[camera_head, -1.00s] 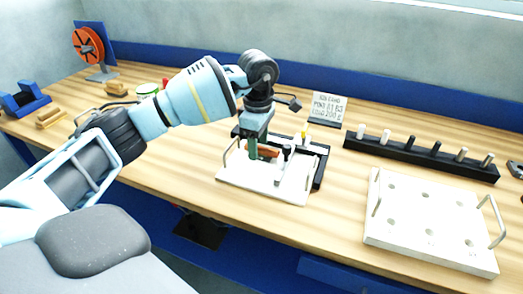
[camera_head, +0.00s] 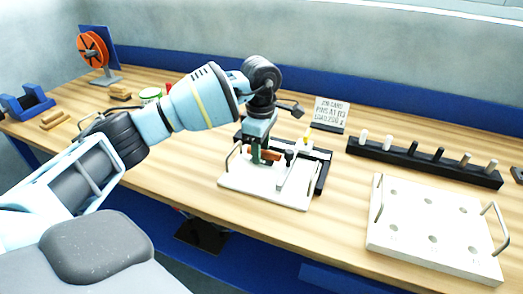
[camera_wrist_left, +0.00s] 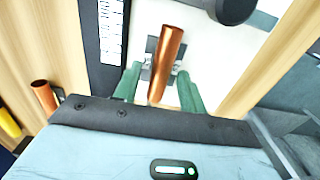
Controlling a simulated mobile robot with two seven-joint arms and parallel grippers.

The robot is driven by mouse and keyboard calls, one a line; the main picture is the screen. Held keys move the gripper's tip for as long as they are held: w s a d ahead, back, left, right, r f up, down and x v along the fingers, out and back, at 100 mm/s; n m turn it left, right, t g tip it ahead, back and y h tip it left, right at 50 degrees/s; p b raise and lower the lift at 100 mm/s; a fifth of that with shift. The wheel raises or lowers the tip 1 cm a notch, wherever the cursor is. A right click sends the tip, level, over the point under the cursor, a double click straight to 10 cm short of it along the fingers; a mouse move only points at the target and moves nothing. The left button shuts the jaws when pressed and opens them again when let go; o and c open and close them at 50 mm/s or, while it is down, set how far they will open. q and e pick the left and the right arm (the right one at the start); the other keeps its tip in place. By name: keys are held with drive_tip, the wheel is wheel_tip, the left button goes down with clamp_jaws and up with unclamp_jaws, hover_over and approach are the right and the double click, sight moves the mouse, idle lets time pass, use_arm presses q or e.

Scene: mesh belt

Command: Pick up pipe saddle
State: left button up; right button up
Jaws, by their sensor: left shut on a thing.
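The copper-coloured pipe saddle (camera_wrist_left: 165,62) shows in the left wrist view between the green fingers of my left gripper (camera_wrist_left: 158,80). In the head view it is a small orange-brown piece (camera_head: 271,155) low over the white tray (camera_head: 262,193). My left gripper (camera_head: 257,154) points down there and is shut on it. A grey block (camera_wrist_left: 152,46) shows behind the saddle in the wrist view; whether the two touch I cannot tell. My right gripper is not in view.
A black rack (camera_head: 425,161) with several pegs and a white board with holes (camera_head: 435,225) are to the right. A small sign (camera_head: 331,112) stands behind. A second copper piece (camera_wrist_left: 43,96) shows at the wrist view's left. The bench front is clear.

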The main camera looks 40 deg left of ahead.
use_arm(q)
drive_tip(key=shift+r, duration=0.45)
wheel_tip(320, 180, up, 2)
drive_tip(key=shift+r, duration=0.25)
drive_tip(key=s, duration=0.5)
drive_tip(key=s+b, duration=0.1)
drive_tip(key=s, duration=0.4)
drive_tip(key=s+a+r, duration=0.1)
drive_tip(key=s, duration=0.5)
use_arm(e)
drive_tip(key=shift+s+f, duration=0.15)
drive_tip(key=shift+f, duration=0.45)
use_arm(q)
drive_tip(key=shift+w, duration=0.2)
drive_tip(key=shift+w+d+f+b, duration=0.1)
drive_tip(key=shift+w+f+b, duration=0.25)
drive_tip(key=shift+w, duration=0.75)
drive_tip(key=shift+w+d+f+b, duration=0.1)
drive_tip(key=shift+w+f+b, duration=0.15)
drive_tip(key=shift+w, duration=0.9)
drive_tip(key=shift+w+d+f+b, duration=0.1)
drive_tip(key=shift+w+f+b, duration=0.25)
drive_tip(key=shift+w, duration=0.85)
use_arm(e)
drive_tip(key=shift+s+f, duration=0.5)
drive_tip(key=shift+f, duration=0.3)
